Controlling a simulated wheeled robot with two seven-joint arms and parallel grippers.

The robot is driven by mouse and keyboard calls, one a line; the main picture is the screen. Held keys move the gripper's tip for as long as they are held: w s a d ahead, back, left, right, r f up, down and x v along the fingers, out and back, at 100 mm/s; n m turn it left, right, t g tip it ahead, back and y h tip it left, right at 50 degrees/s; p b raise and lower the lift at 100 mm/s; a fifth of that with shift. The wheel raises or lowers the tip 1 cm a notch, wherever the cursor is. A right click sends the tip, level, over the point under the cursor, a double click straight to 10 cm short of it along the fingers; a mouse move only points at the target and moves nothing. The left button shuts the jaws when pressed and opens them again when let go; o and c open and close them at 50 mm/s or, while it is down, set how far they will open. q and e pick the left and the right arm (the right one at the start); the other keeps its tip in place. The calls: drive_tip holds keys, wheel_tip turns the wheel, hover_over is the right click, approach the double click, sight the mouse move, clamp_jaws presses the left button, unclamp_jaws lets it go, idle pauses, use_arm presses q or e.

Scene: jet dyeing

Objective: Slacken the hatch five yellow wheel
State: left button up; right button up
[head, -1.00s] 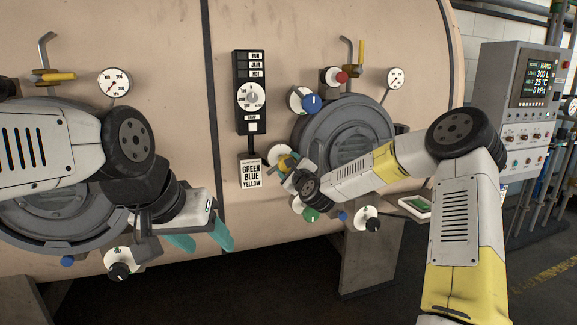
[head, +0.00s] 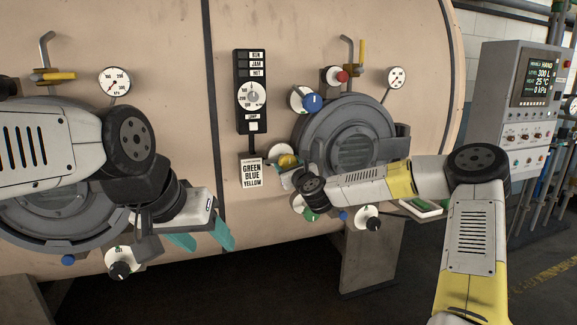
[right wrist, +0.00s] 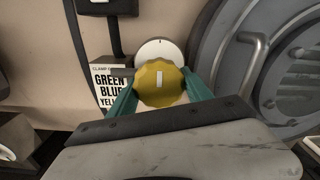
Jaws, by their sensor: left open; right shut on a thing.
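The yellow wheel (head: 287,162) sits at the left edge of the right-hand round hatch (head: 355,150) in the head view. In the right wrist view the yellow wheel (right wrist: 160,83) is a scalloped knob with a white mark standing upright, in front of a white dial plate (right wrist: 160,50). My right gripper (right wrist: 154,92) has its teal fingers on both sides of the wheel, shut on it. In the head view my right wrist hides part of the wheel's surroundings. My left gripper (head: 205,240) is open and empty, low in front of the left hatch (head: 40,235).
A sign (head: 251,173) reading GREEN BLUE YELLOW hangs left of the wheel. A blue wheel (head: 312,101), a red knob (head: 341,76) and a green wheel (head: 308,214) surround the right hatch. A control panel (head: 532,90) stands at the right.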

drive_tip(key=shift+f, duration=0.1)
idle(0.3)
drive_tip(key=o, duration=1.4)
drive_tip(key=shift+c, duration=0.2)
drive_tip(key=v, duration=0.7)
drive_tip(key=shift+s, duration=0.35)
